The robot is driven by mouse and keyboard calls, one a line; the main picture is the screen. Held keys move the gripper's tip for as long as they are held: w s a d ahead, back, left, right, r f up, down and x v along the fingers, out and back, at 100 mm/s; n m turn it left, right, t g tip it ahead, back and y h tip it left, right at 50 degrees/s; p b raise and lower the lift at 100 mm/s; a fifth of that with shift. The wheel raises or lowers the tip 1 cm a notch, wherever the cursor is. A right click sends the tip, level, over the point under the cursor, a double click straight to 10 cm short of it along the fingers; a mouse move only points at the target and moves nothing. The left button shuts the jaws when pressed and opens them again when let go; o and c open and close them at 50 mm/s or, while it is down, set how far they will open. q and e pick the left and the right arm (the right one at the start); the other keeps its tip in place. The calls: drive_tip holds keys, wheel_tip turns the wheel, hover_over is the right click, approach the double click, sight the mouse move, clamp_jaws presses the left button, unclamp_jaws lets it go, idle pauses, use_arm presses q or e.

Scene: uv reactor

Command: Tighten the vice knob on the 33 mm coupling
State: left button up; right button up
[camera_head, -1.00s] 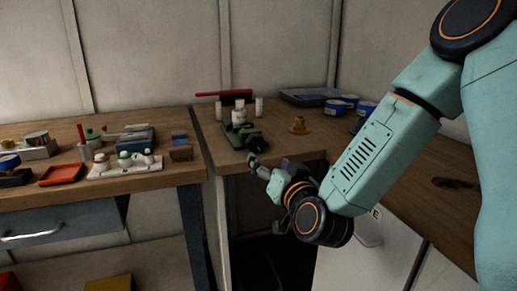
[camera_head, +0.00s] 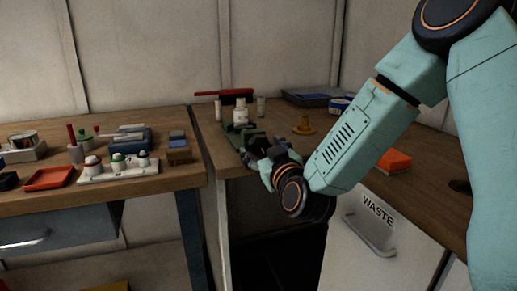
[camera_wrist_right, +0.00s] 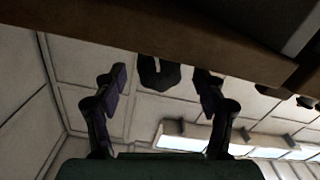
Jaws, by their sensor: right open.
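The green vice (camera_head: 236,136) stands near the front edge of the right-hand bench. A white coupling (camera_head: 240,116) stands upright at it; its size cannot be read. My right gripper (camera_head: 257,150) is at the near end of the vice and covers that end. In the right wrist view my right gripper (camera_wrist_right: 160,84) is open, its two dark fingers spread wide. A dark rounded knob (camera_wrist_right: 158,72) shows between the fingertips, with a gap on each side. I cannot see contact with it. My left gripper is not in view.
The wooden bench (camera_head: 222,160) has its edge close to my right gripper; it also shows in the right wrist view (camera_wrist_right: 150,38). A white waste cabinet (camera_head: 350,245) stands below.

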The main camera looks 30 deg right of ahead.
drive_tip(key=shift+x, duration=1.3)
drive_tip(key=shift+w, duration=0.1)
drive_tip(key=shift+c, duration=0.2)
drive_tip(key=c, duration=1.1)
drive_tip(key=shift+m, duration=1.1)
drive_tip(key=o, duration=1.1)
drive_tip(key=shift+o, duration=0.2)
